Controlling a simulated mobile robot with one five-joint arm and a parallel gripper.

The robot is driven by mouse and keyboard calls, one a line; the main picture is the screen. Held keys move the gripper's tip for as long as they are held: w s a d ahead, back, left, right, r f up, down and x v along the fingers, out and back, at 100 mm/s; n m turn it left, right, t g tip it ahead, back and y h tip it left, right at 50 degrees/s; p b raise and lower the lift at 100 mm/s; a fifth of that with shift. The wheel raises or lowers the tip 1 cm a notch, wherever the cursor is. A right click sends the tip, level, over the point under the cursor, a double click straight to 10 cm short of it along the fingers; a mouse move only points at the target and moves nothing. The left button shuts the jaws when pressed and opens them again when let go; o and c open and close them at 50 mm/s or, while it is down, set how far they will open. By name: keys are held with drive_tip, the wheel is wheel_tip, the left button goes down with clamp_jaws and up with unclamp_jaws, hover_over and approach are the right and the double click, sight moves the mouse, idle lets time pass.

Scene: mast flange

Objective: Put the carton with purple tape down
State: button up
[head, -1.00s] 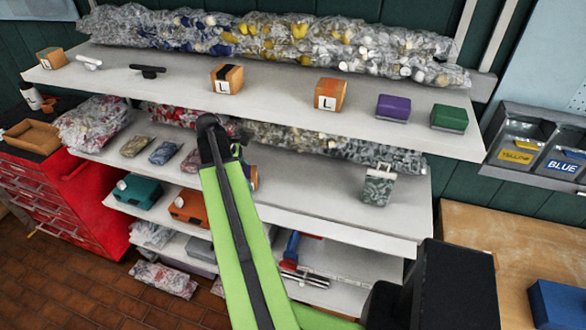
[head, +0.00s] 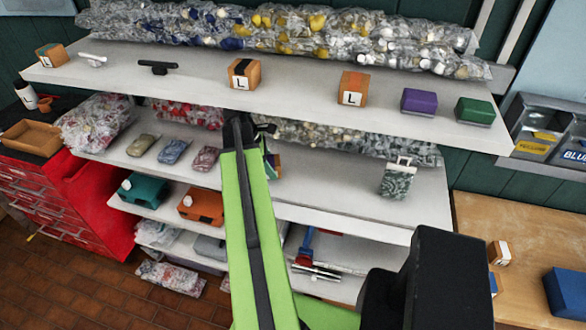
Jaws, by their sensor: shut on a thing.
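My gripper (head: 262,140) is at the far end of my green arm, just under the front edge of the top shelf (head: 300,98) and over the second shelf (head: 320,185). My arm hides most of it. It is shut on a carton (head: 275,166), of which only a brown sliver shows right of my arm. I take it to be the carton with purple tape, though the tape colour is hard to make out. I cannot tell whether the carton touches the second shelf.
Cartons (head: 243,74) (head: 352,89), a purple box (head: 419,102) and a green box (head: 475,110) stand on the top shelf. A patterned tagged box (head: 397,180) stands right on the second shelf, with bare shelf between. Pouches (head: 172,152) lie left. Another carton (head: 499,253) is on the wooden bench.

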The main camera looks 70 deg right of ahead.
sight(294, 174)
drive_tip(key=shift+s+d, duration=0.3)
drive_tip(key=shift+s, duration=0.25)
drive_tip(key=shift+s+d, duration=0.3)
drive_tip(key=shift+s, duration=0.25)
drive_tip(key=s, duration=0.1)
drive_tip(key=s+d, duration=0.1)
drive_tip(key=s, duration=0.1)
drive_tip(key=shift+d, duration=0.15)
drive_tip(key=shift+b+x, duration=0.75)
drive_tip(key=shift+x, duration=0.1)
drive_tip(key=shift+f, duration=0.2)
drive_tip(key=shift+r, duration=0.25)
drive_tip(key=shift+f, duration=0.25)
drive_tip(key=o, duration=1.6)
drive_tip(key=shift+r, duration=0.1)
drive_tip(key=shift+o, duration=0.2)
